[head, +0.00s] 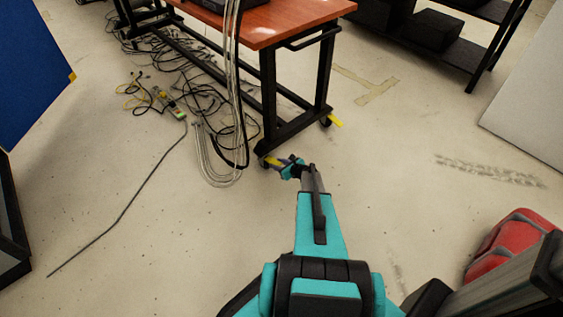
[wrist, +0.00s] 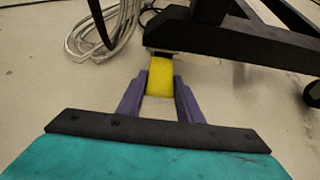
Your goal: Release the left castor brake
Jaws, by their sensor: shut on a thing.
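The left castor brake is a yellow pedal (wrist: 160,77) at the foot of the black-framed table, in the middle of the wrist view. It also shows small in the head view (head: 272,161), beside the left castor. My gripper (wrist: 160,88) has its two purple fingers on either side of the pedal, shut on it. In the head view my gripper (head: 283,162) reaches the foot of the near left table leg. The castor wheel is mostly hidden behind the pedal and frame in the wrist view. The right castor brake (head: 336,121) is another yellow pedal, apart from my gripper.
The table (head: 275,22) has an orange-brown top. Grey and black cables (head: 222,172) hang and coil on the floor left of the castor. A blue panel (head: 32,65) stands at left, and a white panel (head: 530,110) at right. Open floor lies around my arm.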

